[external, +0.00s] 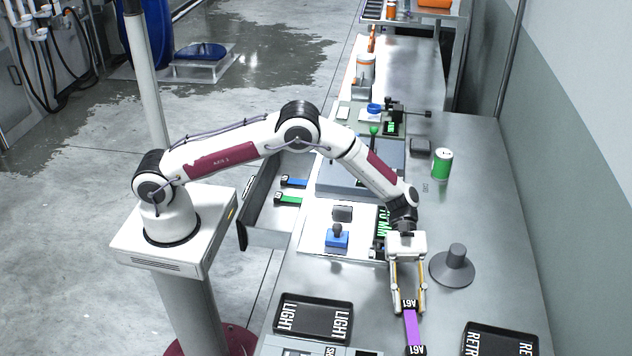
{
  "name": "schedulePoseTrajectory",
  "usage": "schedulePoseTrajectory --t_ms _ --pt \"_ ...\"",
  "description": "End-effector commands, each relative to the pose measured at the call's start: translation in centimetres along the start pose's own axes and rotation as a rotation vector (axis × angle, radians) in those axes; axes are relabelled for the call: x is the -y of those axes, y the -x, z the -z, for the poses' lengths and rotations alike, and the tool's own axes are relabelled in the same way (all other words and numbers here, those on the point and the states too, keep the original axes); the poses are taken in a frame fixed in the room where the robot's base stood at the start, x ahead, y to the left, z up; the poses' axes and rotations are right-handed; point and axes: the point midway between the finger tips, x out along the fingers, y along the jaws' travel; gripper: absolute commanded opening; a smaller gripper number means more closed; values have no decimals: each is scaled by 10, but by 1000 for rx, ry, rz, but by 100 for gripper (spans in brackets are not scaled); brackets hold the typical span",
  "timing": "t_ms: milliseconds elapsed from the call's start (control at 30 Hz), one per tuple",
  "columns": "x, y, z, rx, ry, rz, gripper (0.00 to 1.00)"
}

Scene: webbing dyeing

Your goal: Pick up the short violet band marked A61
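The short violet band (411,328) lies at the front of the steel table, with a black A61 label at each end. Its near label (416,350) is clear of my gripper. My gripper (409,303) points down at the band's far end, with its two fingers apart on either side of the far A61 label. The label nearly fills the gap between the fingertips. I cannot tell whether the fingers press on it or whether the band is off the table.
A black tray marked LIGHT (313,319) lies left of the band, and another black tray (500,341) lies to its right. A green can (442,164) stands farther back.

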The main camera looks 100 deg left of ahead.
Motion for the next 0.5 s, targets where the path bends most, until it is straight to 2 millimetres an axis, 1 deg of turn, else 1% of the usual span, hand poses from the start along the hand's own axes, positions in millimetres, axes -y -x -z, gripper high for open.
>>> schedulePoseTrajectory --t_ms 333,500 --pt "0 0 -1 0 0 0 9" --pt "0 3 -6 0 -1 0 9"
